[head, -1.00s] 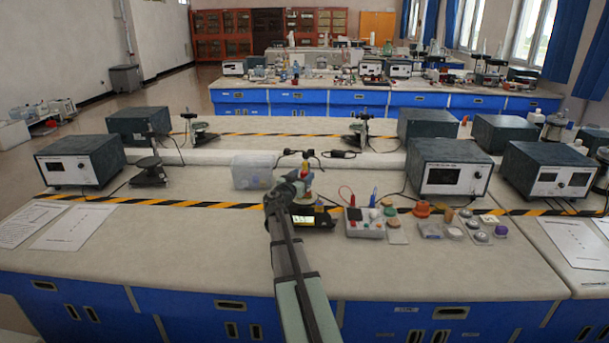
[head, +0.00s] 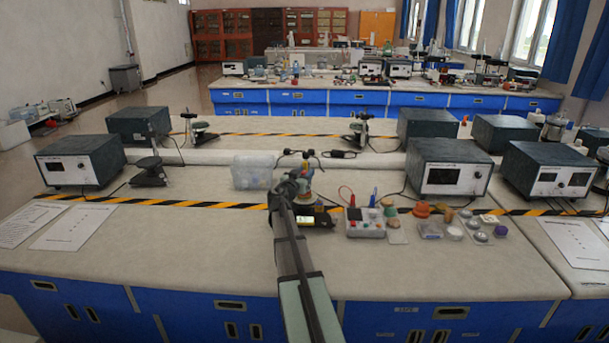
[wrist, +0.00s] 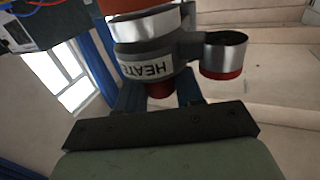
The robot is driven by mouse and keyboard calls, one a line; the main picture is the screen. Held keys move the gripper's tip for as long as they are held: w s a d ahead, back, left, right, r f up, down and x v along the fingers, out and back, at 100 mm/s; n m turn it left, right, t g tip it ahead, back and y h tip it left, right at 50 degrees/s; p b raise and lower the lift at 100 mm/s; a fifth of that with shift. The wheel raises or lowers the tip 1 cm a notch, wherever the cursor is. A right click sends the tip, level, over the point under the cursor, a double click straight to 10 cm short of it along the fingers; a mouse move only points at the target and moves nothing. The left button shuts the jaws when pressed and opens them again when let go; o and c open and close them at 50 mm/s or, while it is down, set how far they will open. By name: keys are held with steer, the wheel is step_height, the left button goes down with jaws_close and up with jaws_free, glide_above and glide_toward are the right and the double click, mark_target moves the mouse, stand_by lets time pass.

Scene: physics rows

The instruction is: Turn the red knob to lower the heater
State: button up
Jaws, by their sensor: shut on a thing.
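The heater (wrist: 150,65) shows in the wrist view as a grey and silver cylinder with a white label reading upside down, partly cut off. A round side piece with a red lower band (wrist: 223,74) sticks out to its right. The red knob (wrist: 160,89) is below the labelled collar, between the fingers of my gripper (wrist: 160,92), which is shut on it. Most of the knob is hidden by the fingers. In the head view my gripper (head: 303,178) is at the coloured stand on the bench, and my arm hides the knob there.
A clear plastic box (head: 252,171) stands just left of my gripper. A black device with a lit display (head: 318,218) lies close in front. A control box with coloured buttons (head: 365,224) and several small items are to the right.

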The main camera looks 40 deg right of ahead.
steer(key=shift+c, duration=1.1)
steer(key=shift+w+d+m+g+h, duration=0.1)
steer(key=shift+m+g+h, duration=0.4)
steer(key=shift+m+g, duration=1)
steer(key=shift+g, duration=0.7)
steer(key=o, duration=1)
steer(key=shift+c, duration=0.2)
steer(key=shift+s+a, duration=0.2)
steer(key=s+a, duration=0.1)
steer(key=a, duration=1.2)
steer(key=shift+s+a, duration=0.25)
steer(key=shift+s, duration=0.1)
